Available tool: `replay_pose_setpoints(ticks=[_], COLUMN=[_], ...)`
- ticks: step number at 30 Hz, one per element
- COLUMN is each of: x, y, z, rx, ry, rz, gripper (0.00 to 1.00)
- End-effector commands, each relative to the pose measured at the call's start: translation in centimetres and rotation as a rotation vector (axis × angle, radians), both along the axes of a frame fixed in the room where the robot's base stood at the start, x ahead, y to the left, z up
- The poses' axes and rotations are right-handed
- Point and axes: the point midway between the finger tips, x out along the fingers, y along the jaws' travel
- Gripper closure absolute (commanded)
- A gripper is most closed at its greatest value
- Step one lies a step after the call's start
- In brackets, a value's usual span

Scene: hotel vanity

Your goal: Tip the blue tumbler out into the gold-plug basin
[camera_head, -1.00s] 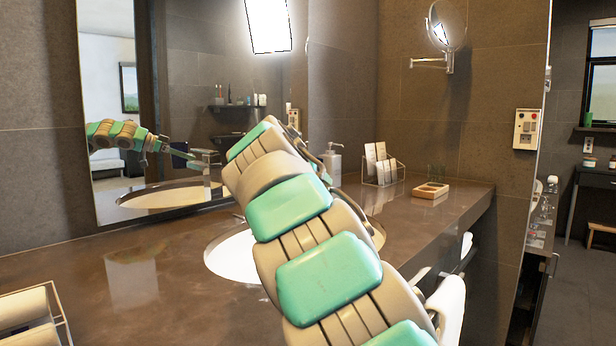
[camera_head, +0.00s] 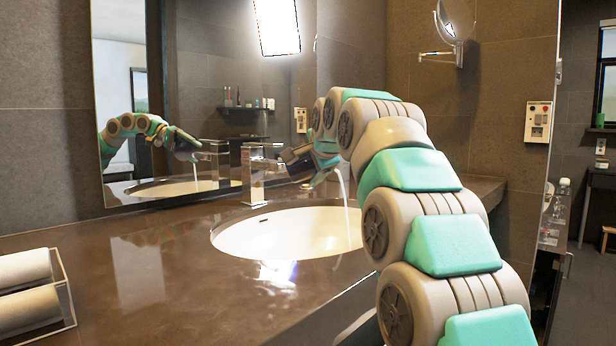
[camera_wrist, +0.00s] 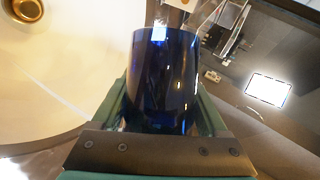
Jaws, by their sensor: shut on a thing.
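The dark blue tumbler (camera_wrist: 165,82) is between the green fingers of my gripper (camera_wrist: 162,112) in the wrist view. The gold plug (camera_wrist: 25,10) shows at the top left of the wrist view.
A square chrome faucet (camera_head: 253,175) stands at the basin's back left, close to my gripper. A rack with rolled white towels (camera_head: 27,290) is at the left front. The counter (camera_head: 150,255) between them is clear. A mirror reflects my arm.

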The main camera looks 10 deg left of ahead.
Motion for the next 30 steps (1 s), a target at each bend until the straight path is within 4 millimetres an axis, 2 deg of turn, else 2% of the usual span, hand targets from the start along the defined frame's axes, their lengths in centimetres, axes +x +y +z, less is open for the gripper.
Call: replay_pose_setpoints(ticks=[21,30], x=[-0.1,-0.1], y=[0.4,0.7], z=[-2.5,-3.2], rx=[0.607,0.764], ry=[0.077,0.096], rz=[0.001,0.0], gripper=[1.0,1.0])
